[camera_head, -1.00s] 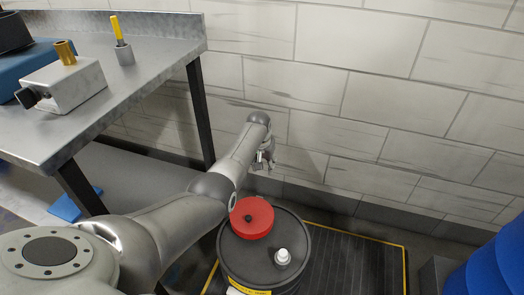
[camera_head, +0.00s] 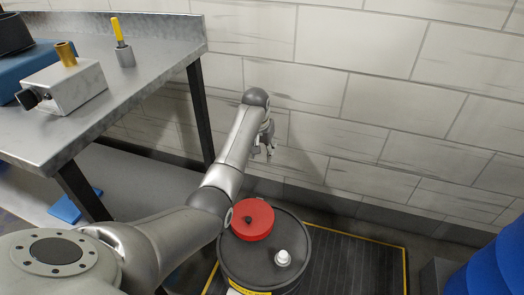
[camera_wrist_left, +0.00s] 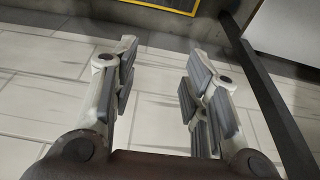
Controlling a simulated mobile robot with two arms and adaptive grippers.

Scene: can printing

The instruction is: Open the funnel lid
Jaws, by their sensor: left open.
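The funnel lid (camera_head: 252,219) is red and round with a dark knob in its middle. It lies flat on the left part of the top of a dark drum (camera_head: 262,262) in the head view. My left gripper (camera_head: 267,152) is above and behind the lid, close to the wall, and apart from it. In the left wrist view my left gripper (camera_wrist_left: 158,90) has its fingers wide apart with nothing between them. The lid does not show in that view. My right gripper does not show.
A white cap (camera_head: 283,258) stands on the drum top right of the lid. A metal table (camera_head: 150,82) with a grey box (camera_head: 62,88) is at the left. The tiled wall (camera_head: 400,110) is close behind. Blue barrels (camera_head: 492,265) stand at the right edge.

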